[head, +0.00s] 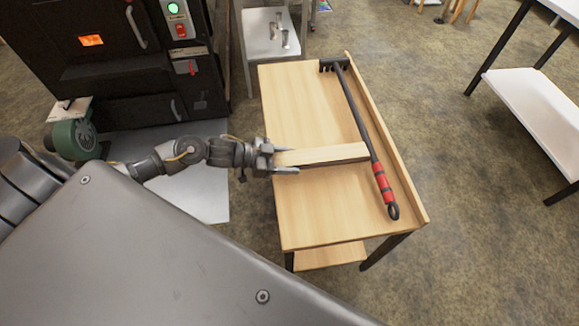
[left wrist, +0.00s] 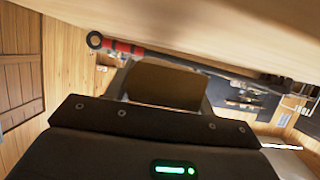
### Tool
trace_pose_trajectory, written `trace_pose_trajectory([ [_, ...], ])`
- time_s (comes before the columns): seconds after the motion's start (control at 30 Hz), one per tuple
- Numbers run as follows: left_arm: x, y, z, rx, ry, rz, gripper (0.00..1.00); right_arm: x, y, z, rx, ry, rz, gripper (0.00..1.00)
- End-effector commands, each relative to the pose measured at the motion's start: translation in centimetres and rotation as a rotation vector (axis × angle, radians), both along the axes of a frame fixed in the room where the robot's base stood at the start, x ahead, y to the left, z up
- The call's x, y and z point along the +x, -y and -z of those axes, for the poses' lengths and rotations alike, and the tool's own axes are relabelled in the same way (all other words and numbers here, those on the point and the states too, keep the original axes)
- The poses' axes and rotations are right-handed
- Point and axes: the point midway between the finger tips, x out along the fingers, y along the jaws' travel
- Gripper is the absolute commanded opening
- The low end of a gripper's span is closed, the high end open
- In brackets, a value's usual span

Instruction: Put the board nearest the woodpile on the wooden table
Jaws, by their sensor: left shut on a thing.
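The board (head: 325,154) is a pale, straight piece of wood lying crosswise over the middle of the wooden table (head: 325,212). My left gripper (head: 274,157) is at the table's left edge, shut on the board's left end. The board's far end reaches close to the long-handled tool. I cannot tell whether its underside touches the tabletop. In the left wrist view the board (left wrist: 165,84) shows end-on beyond the dark gripper body. No woodpile shows, and my right gripper is out of view.
A black rake-like tool (head: 356,110) with a red grip lies along the table's right side, by a raised edge. A dark evaporator (head: 120,60) with a lit window stands at the back left. A white-shelved stand (head: 268,40) is behind the table. The table's front is clear.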

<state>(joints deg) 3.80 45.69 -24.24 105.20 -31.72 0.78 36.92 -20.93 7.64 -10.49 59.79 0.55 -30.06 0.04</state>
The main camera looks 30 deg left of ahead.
Motion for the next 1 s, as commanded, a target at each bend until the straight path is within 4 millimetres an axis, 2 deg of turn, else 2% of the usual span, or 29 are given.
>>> trace_pose_trajectory([
  [0.2, 0.4, 0.2, 0.4, -0.001, 0.002, -0.001, 0.23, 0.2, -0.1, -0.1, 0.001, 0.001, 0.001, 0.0],
  [0.4, 0.7, 0.4, 3.1, 0.0, 0.0, -0.001, 0.23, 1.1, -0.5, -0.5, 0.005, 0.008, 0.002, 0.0],
  [0.5, 0.7, 0.4, 3.8, 0.0, 0.002, -0.001, 0.23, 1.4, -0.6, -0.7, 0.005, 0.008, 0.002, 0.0],
  [0.9, 0.7, 0.3, 4.2, -0.001, 0.002, -0.001, 0.23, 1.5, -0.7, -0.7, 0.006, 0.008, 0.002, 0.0],
  [0.93, 0.7, 0.3, 4.2, 0.001, 0.001, -0.001, 0.55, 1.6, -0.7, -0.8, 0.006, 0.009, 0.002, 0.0],
  [1.0, 0.7, 0.3, 4.2, 0.001, 0.001, -0.001, 0.64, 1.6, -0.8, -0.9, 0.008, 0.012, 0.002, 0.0],
])
